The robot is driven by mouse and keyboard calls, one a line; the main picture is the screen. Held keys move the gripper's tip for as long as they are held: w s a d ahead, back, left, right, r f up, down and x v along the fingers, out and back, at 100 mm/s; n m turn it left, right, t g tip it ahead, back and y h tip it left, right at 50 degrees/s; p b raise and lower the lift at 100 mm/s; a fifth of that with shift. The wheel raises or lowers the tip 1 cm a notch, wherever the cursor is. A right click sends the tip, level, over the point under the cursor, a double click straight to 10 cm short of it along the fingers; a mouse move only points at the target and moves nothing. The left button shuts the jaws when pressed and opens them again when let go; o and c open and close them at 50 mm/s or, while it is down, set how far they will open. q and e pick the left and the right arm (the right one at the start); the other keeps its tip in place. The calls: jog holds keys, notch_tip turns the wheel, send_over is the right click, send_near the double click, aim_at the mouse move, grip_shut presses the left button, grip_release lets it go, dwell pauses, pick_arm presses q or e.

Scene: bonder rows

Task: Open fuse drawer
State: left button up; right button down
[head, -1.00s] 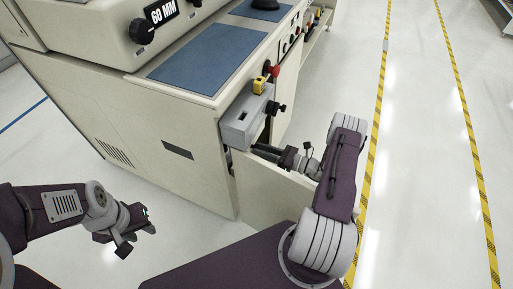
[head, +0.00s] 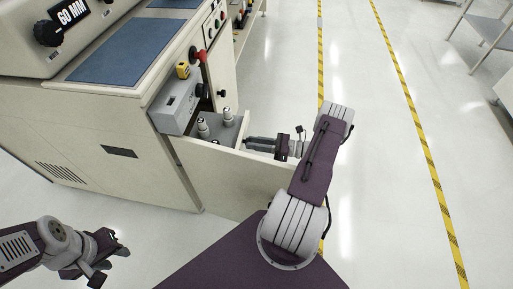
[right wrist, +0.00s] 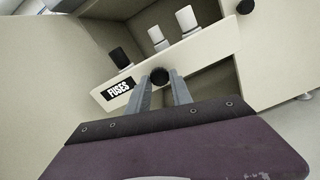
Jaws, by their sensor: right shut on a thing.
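The fuse drawer (head: 227,135) stands pulled out of the cabinet in the head view, with upright fuses (head: 203,125) showing inside. In the right wrist view its cream front (right wrist: 205,48) carries a black "FUSES" label (right wrist: 118,88) and a round black knob (right wrist: 160,75). One black fuse (right wrist: 119,57) and two white ones (right wrist: 186,18) stand behind that front. My right gripper (right wrist: 160,82) is shut on the knob, one finger on each side. It reaches the drawer from the right in the head view (head: 250,143). My left gripper (head: 112,258) hangs at lower left, away from the drawer; its jaw opening is unclear.
A grey box (head: 177,105) with a black knob sits on the cabinet's end above the drawer. Open floor (head: 390,190) with yellow-black tape lies to the right.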

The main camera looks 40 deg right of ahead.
pick_arm(q)
jog(key=shift+s+d+f, duration=0.1)
jog(key=shift+s+d, duration=0.05)
jog(key=shift+s, duration=0.25)
pick_arm(e)
jog(key=shift+s+d, duration=0.15)
jog(key=c, duration=1.1)
grip_release()
jog(key=shift+c, duration=0.2)
pick_arm(q)
jog(key=shift+r+p, duration=0.75)
pick_arm(e)
jog(key=v, duration=0.9)
